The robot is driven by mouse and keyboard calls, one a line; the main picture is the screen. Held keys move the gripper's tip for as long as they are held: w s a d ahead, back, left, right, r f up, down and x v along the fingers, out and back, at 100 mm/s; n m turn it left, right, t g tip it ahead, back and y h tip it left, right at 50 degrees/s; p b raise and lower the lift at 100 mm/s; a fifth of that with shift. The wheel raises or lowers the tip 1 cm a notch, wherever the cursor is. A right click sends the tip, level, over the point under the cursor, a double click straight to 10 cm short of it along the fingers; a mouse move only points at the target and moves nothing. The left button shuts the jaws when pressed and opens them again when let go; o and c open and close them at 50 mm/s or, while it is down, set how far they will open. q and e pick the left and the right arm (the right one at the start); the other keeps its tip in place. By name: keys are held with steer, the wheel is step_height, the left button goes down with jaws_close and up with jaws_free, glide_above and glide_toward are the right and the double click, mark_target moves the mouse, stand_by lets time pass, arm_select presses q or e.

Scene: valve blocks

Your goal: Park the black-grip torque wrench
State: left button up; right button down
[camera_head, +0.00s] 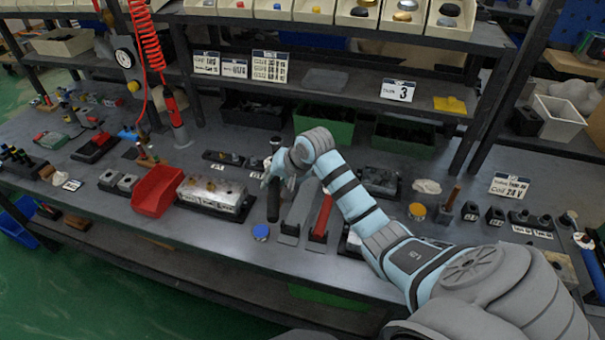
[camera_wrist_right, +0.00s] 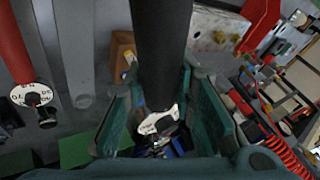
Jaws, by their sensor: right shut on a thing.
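My right gripper (camera_head: 276,178) is shut on the black-grip torque wrench (camera_head: 273,204), just right of the white valve block. In the right wrist view the black grip (camera_wrist_right: 161,40) runs up from between the fingers (camera_wrist_right: 160,112), with a pale scale plate near its lower end. Whether its end touches the bench cannot be told. My left gripper is not in view.
A white valve block (camera_head: 212,194) and a red bin (camera_head: 157,191) stand left of the wrench. Green bins (camera_head: 326,127) stand behind under the shelf. The front strip of bench (camera_head: 225,240) is mostly clear.

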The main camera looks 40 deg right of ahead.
steer(key=w+d+f+m+h, duration=0.1)
steer(key=d+f, duration=0.4)
steer(key=d, duration=0.5)
steer(key=m+h, duration=0.1)
steer(key=m, duration=0.1)
steer(key=shift+w+f+m, duration=0.35)
steer(key=shift+f+m, duration=0.05)
steer(key=shift+d, duration=0.1)
step_height(320, 180, down, 5)
steer(key=shift+f+b, duration=0.1)
steer(key=shift+b, duration=0.95)
steer(key=shift+s, duration=0.1)
steer(key=shift+p, duration=0.45)
